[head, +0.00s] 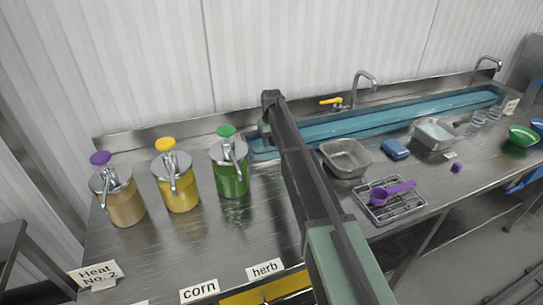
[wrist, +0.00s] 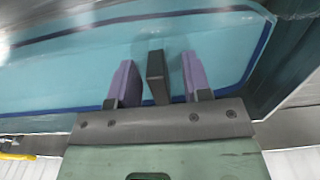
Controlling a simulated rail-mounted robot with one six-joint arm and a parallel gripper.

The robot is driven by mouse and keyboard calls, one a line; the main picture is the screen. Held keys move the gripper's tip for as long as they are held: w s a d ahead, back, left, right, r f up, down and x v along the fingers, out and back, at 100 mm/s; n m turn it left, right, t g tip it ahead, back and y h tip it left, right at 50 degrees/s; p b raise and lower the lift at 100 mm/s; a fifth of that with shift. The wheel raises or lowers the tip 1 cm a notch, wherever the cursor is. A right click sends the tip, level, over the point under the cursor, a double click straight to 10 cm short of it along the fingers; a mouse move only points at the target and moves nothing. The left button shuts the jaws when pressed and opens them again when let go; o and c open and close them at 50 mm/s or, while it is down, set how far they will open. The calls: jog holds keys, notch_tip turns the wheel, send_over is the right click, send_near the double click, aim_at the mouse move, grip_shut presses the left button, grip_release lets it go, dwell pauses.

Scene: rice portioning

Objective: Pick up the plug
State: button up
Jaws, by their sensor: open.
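In the wrist view, the two purple fingers of my gripper (wrist: 157,58) are open, one on each side of a dark grey upright block, which looks like the plug (wrist: 156,76). Gaps show between the block and both fingers. The plug stands over the blue basin (wrist: 60,82), whose dark blue border curves round at the right. In the head view, my arm reaches to the left end of the long blue basin (head: 420,108). There the arm hides the plug, and I cannot make out the fingers.
Three pump jars, tan (head: 125,205), yellow (head: 178,190) and green (head: 231,178), stand left of my arm. A faucet with a yellow lever (head: 331,101) rises behind the basin. A metal pan (head: 346,157), a blue sponge (head: 395,149) and a purple scoop (head: 392,191) are on the right.

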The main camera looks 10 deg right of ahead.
jog(key=shift+f, duration=0.45)
grip_shut()
